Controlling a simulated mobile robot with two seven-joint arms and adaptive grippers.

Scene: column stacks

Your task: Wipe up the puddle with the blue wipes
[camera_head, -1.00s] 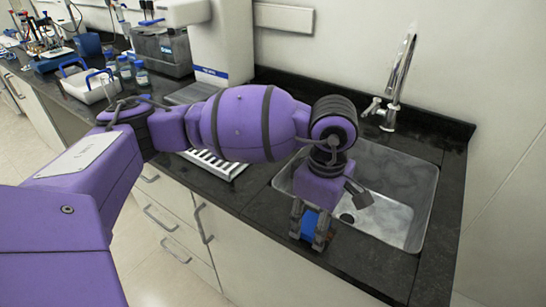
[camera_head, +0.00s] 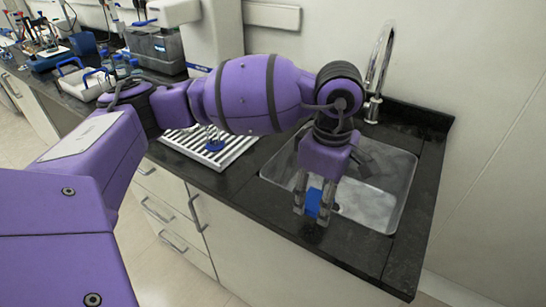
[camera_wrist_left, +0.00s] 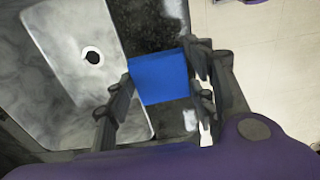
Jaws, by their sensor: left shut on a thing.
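My left gripper (camera_head: 311,214) points down over the front edge of the sink, shut on a blue block-like pack, the blue wipes (camera_head: 314,202). In the left wrist view the blue wipes (camera_wrist_left: 160,76) sit between the two dark fingers of the gripper (camera_wrist_left: 162,68), above the black counter strip and the sink rim. I cannot make out the puddle for sure; pale shiny patches (camera_wrist_left: 172,8) show on the black counter in the left wrist view and may be liquid or glare. My right gripper is not in view.
The steel sink (camera_head: 385,212) with its tap (camera_head: 378,75) lies beside and behind the gripper. A white slotted rack (camera_head: 236,148) with a blue item (camera_head: 214,145) stands on the counter to the left. Farther left are a white carrier (camera_head: 85,84) and bottles. The counter right of the sink is clear.

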